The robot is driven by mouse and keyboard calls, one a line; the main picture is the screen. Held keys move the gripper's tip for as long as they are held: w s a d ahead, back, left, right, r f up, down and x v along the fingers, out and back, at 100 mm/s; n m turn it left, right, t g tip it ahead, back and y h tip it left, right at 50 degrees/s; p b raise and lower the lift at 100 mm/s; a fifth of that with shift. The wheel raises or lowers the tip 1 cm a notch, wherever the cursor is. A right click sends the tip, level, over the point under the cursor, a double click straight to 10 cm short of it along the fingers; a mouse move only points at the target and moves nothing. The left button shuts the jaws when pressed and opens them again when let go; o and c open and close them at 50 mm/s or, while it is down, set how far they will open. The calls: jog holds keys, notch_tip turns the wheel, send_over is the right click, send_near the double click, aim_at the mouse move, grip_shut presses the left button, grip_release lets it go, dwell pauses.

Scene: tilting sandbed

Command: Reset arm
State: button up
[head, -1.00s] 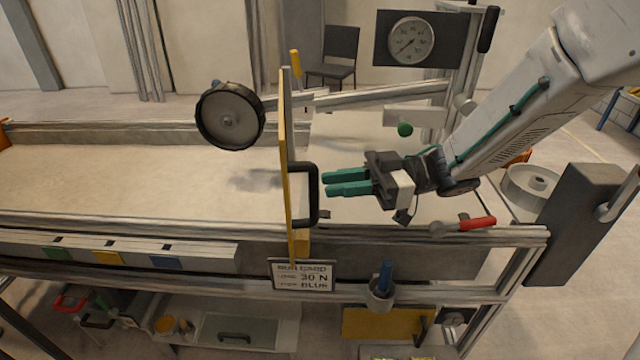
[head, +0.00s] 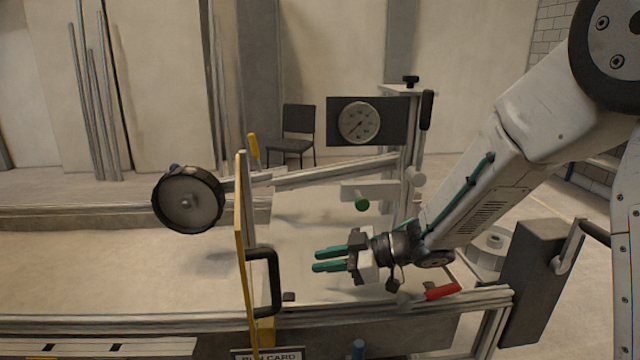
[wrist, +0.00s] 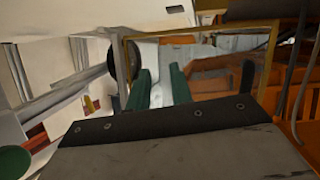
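My gripper (head: 329,260) has two green fingers, parallel with a gap between them, and nothing shows in that gap. It is right of the black handle (head: 275,282) on the yellow-edged upright panel (head: 241,250), apart from it, above the pale bed floor. My arm reaches in from the upper right. In the wrist view the green fingers (wrist: 161,88) are spread, pointing toward the yellow-framed panel (wrist: 272,45). The black wheel (head: 188,200) hangs left of the panel over the sand (head: 110,265).
A round dial gauge (head: 359,123) on a dark plate stands behind my gripper. A green knob (head: 362,204) is just above it. A red-handled lever (head: 442,291) is on the near rail. A dark box (head: 535,270) stands at the right.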

jog(key=w+d+m+t+h, duration=0.1)
jog(key=d, duration=0.1)
jog(key=w+d+m+t+h, duration=0.1)
jog(key=w+d+t+h, duration=0.1)
jog(key=w+d+m+t+h, duration=0.1)
jog(key=w+d+h, duration=0.1)
jog(key=shift+w+d+f+m+t, duration=0.1)
jog(key=shift+d+f+m+t, duration=0.2)
jog(key=d+h, duration=0.1)
jog(key=d+m+h, duration=0.1)
jog(key=d, duration=0.1)
jog(key=d+t, duration=0.1)
jog(key=shift+w+d+r+m+h, duration=0.2)
jog(key=shift+w+d+m+h, duration=0.15)
jog(key=shift+m+h, duration=0.05)
jog(key=s+d+r+m+g+h, duration=0.2)
jog(key=s+d+m+h, duration=0.45)
jog(key=d, duration=0.65)
jog(key=s+d+r+m+g+h, duration=0.2)
jog(key=s+d+g, duration=0.1)
jog(key=s, duration=0.7)
jog(key=s+a+r+m+g+y, duration=0.1)
jog(key=s+r+m, duration=0.1)
jog(key=s, duration=0.7)
jog(key=s+a+r+m+g+y, duration=0.1)
jog(key=s+r, duration=0.2)
jog(key=s, duration=0.6)
jog(key=shift+s+m+y, duration=0.2)
jog(key=shift+m+y, duration=0.15)
